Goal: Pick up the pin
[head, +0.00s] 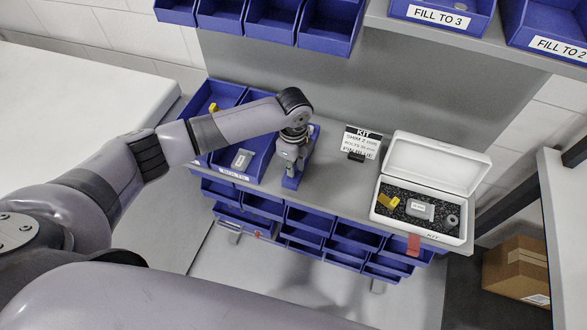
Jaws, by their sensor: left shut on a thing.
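My left gripper (291,160) points down at a narrow blue bin (291,183) on the grey bench. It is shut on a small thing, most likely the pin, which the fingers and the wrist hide. I cannot tell whether the thing is clear of the bin. No pin shows plainly anywhere else. My right gripper is not in view.
An open white kit box (391,222) with dark foam holds a yellow piece, a grey block and a round part. A kit card (362,142) stands left of it. Blue trays (227,92) lie left of my gripper; a shelf with bins hangs above. Bare bench separates gripper and box.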

